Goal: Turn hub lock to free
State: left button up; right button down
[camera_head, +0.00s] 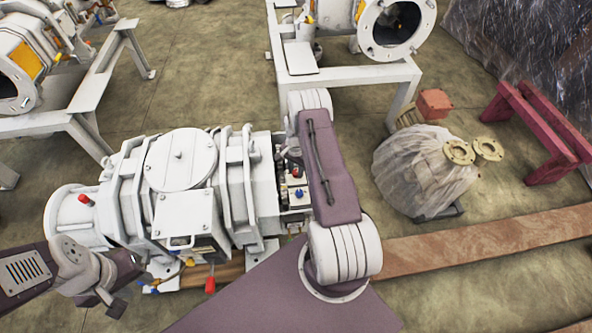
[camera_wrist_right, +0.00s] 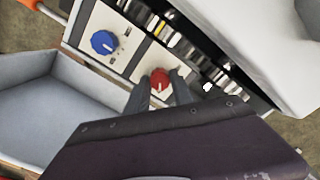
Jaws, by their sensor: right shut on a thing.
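A red knob (camera_wrist_right: 160,78) with a white pointer line sits on a pale panel (camera_wrist_right: 142,61) in the right wrist view. My right gripper (camera_wrist_right: 161,90) is shut on the red knob, one dark finger on each side of it. A blue knob (camera_wrist_right: 103,42) sits farther left on the same panel, apart from the fingers. In the head view the blue knob (camera_head: 298,194) shows beside my right arm, which hides the right gripper. My left gripper (camera_head: 122,288) hangs at the lower left, near the machine; its opening is unclear. I cannot read the labels.
The white vacuum machine (camera_head: 181,160) fills the middle left. A red-handled lever (camera_head: 210,285) stands at its front edge. A plastic-wrapped unit (camera_head: 425,170) and wooden planks (camera_head: 480,240) lie to the right. White frames (camera_head: 340,75) stand behind.

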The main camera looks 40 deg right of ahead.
aim_at(296, 172)
jog(key=c, duration=1.1)
grip_release()
notch_tip(296, 172, up, 9)
jog(key=p, duration=0.3)
